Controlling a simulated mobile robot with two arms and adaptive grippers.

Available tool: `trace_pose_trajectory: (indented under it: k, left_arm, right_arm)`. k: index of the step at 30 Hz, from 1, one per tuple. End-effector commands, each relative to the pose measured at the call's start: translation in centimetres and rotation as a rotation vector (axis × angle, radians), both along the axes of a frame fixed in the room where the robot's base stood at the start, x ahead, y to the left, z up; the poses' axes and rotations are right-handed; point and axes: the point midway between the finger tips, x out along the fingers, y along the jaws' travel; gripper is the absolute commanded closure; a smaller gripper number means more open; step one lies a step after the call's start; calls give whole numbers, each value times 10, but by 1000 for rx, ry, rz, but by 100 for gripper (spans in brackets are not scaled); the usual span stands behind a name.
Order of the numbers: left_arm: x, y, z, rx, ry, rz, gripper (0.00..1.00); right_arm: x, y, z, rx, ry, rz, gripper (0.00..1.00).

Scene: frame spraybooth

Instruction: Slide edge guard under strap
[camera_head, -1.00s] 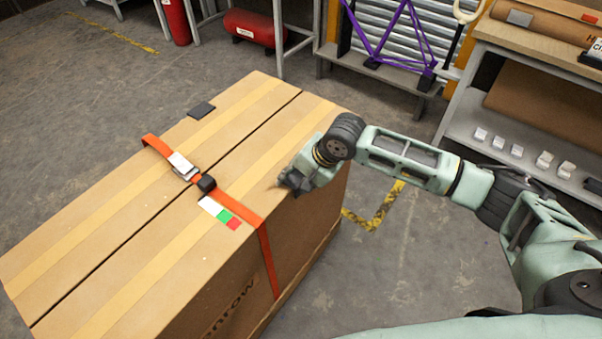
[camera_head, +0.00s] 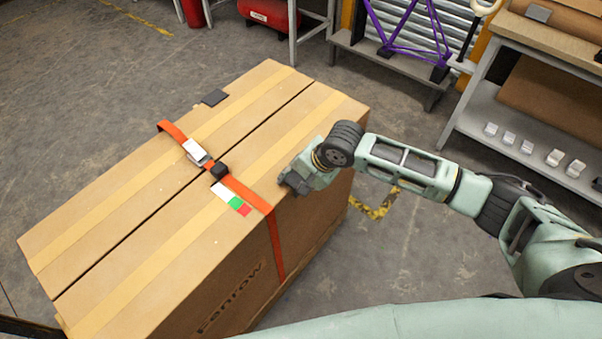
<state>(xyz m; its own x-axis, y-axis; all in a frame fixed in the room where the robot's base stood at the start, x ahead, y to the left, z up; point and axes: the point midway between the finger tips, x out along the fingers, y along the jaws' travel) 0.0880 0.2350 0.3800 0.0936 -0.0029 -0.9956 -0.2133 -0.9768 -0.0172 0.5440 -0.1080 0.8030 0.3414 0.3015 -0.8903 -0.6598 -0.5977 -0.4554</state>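A large cardboard box (camera_head: 130,262) has an orange strap (camera_head: 246,193) running across its top and down its near side. A metal buckle (camera_head: 196,152) and a small black block (camera_head: 219,170) sit on the strap. A flat dark square piece (camera_head: 214,97) lies at the box's far top edge, apart from the strap; it may be an edge guard. My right gripper (camera_head: 294,184) is at the near top edge of the box, just right of the strap. Its dark fingers are small and partly hidden, so I cannot tell whether they hold anything. My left gripper is out of view.
A white, green and red label (camera_head: 232,200) lies on the box beside the strap. A grey shelf unit (camera_head: 510,150) with several small white blocks stands at the right. A rack with a purple frame (camera_head: 405,30) is at the back. Floor left of the box is clear.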

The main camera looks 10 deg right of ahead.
Motion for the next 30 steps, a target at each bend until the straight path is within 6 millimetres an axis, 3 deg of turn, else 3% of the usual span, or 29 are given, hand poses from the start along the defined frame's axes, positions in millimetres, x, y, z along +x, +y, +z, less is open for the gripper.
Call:
trace_pose_trajectory:
  k: [1,27,28,30]
  left_arm:
    - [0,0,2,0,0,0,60]
    - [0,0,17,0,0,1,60]
    - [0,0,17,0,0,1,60]
    - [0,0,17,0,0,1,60]
  right_arm:
    - [-11,2,-9,-7,26,6,75]
    - [-25,20,-11,-8,27,5,76]
    - [-25,19,-11,-8,27,5,57]
    - [-25,19,-11,-7,27,4,51]
